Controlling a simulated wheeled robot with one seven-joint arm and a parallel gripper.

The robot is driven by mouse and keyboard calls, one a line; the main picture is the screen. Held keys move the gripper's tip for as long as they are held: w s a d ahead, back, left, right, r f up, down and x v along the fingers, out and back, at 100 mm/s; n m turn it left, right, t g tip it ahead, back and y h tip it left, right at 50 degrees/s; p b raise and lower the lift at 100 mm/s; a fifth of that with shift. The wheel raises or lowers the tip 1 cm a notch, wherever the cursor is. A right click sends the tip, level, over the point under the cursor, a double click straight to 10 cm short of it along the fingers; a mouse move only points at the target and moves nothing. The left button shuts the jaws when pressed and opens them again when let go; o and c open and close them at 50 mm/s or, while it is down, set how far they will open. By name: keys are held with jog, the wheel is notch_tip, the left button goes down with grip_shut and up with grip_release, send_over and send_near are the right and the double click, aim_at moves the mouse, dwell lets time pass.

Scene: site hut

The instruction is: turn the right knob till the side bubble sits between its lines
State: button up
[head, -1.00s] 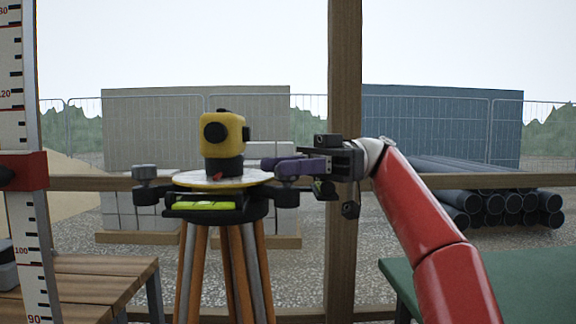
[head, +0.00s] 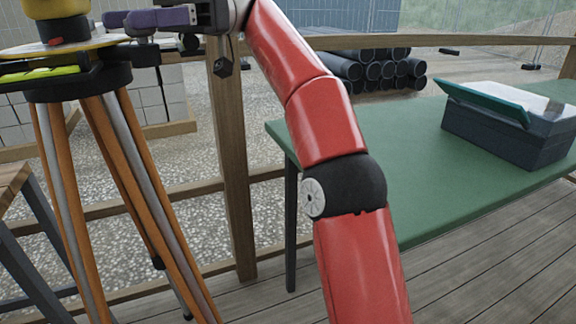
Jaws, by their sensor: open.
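The levelling instrument, a yellow body (head: 52,10) on a black base, stands on a tripod with orange and grey legs (head: 90,170) at the left of the head view, its top cut off. The side bubble vial (head: 40,73) is a yellow-green strip on the near side; its bubble and lines cannot be read here. The right knob (head: 143,53) shows only as a dark part below my purple fingers. My gripper (head: 135,20) is open at the knob, coming from the right. Whether the fingers touch it cannot be told. The left knob is out of view.
A green table (head: 430,190) with a dark box (head: 505,125) stands at the right. A wooden post (head: 228,160) and rails are behind my arm. A slatted bench (head: 12,185) is at the left edge. Dark pipes (head: 375,70) lie outside.

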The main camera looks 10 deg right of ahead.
jog(key=shift+s+m+t+y, duration=0.1)
jog(key=shift+m+t+y, duration=0.3)
jog(key=shift+t, duration=0.1)
